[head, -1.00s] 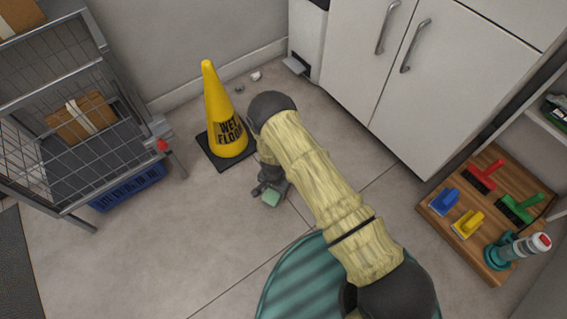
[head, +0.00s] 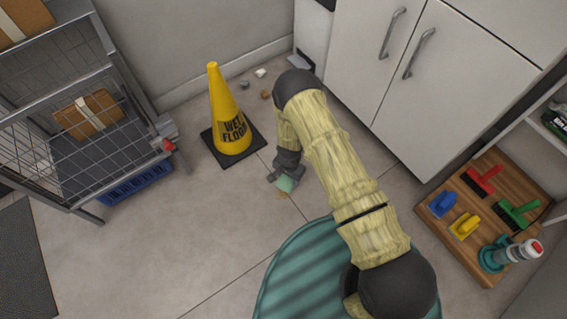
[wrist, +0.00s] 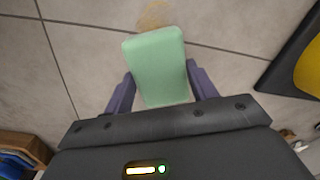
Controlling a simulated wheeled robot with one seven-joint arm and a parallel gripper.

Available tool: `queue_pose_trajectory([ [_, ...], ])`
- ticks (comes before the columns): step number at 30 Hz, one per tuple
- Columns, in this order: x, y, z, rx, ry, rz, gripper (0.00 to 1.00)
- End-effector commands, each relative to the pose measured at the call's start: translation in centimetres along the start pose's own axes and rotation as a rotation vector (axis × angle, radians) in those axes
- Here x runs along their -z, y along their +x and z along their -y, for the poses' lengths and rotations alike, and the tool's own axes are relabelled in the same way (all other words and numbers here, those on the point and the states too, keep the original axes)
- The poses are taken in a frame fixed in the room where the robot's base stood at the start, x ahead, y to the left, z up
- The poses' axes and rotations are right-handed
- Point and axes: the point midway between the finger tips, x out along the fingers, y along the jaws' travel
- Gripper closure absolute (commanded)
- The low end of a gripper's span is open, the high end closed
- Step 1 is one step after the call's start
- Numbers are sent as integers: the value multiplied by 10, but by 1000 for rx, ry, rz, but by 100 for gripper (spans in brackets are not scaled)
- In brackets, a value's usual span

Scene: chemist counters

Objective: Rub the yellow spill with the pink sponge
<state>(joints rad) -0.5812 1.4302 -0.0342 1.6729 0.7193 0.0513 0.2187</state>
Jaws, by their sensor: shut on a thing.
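My gripper (head: 284,179) is shut on a pale green sponge (wrist: 158,65), which sits between its two fingers in the wrist view. The sponge also shows in the head view (head: 286,184); I see no pink one. A faint yellowish-tan spill (wrist: 154,14) lies on the floor tiles just beyond the sponge's far edge in the wrist view. In the head view the spill (head: 283,195) shows as a small patch just below the sponge. Whether the sponge touches the floor I cannot tell.
A yellow wet-floor cone (head: 230,120) stands left of my gripper. A wire cart (head: 85,110) is at the left, white cabinets (head: 425,80) at the upper right. A wooden board (head: 480,255) holds several coloured brushes. Small bits (head: 265,94) lie behind the cone. Floor left of the spill is clear.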

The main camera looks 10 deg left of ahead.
Motion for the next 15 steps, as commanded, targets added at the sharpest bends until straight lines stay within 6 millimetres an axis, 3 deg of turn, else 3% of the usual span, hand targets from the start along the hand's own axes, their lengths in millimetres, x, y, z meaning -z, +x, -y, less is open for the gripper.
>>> queue_pose_trajectory([
  [9,1,-32,-2,0,5,1,68],
  [15,1,-36,-1,-1,4,1,68],
])
